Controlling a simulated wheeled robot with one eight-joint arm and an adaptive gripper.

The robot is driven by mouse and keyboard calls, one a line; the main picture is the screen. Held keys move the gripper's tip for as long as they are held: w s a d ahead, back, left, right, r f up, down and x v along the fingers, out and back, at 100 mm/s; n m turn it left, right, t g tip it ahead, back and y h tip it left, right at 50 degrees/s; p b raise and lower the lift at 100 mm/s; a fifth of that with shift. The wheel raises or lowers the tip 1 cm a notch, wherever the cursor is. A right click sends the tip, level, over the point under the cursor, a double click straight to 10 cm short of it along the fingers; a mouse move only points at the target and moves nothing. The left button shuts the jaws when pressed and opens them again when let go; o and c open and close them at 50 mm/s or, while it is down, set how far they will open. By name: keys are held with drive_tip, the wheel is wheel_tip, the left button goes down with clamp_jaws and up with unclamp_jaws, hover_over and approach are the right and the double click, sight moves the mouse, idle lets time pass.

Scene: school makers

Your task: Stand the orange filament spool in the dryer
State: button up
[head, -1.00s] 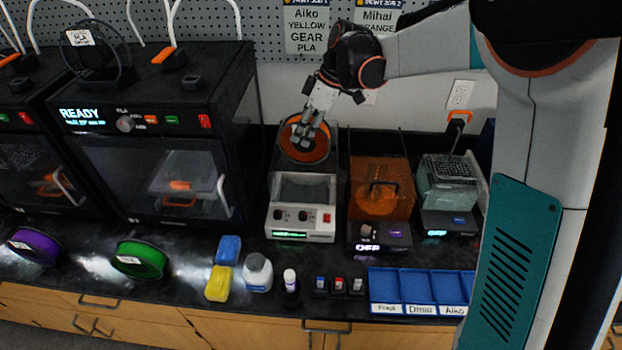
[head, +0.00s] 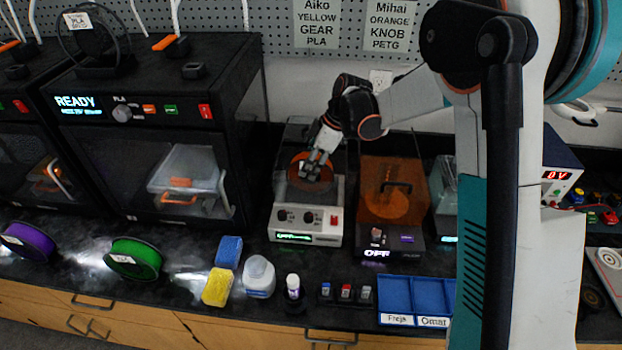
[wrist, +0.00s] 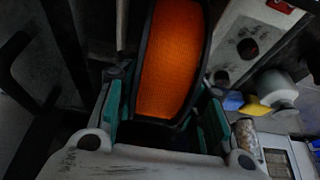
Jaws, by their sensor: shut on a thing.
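The orange filament spool (head: 298,162) is in my gripper (head: 314,171), over or partly inside the open top of the pale dryer (head: 283,193). Whether it touches the dryer floor cannot be told. In the wrist view the spool (wrist: 172,60) stands on edge between the green-padded fingers of my gripper (wrist: 160,118), its orange winding facing the camera. The dryer's pale front panel (wrist: 232,35) with a knob and red switch shows at the right there. The dryer's lid seems raised behind the spool. My gripper partly hides the spool and the chamber.
An orange-lidded box (head: 393,175) reading OFF stands right of the dryer. A black printer (head: 150,75) stands left. Purple (head: 28,241) and green (head: 133,259) spools, sponges (head: 218,286), a white bottle (head: 259,277) and blue bins (head: 397,292) line the counter front.

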drive_tip(key=shift+f+b, duration=0.7)
drive_tip(key=shift+f, duration=1.5)
drive_tip(key=shift+f, duration=0.15)
drive_tip(key=o, duration=1.3)
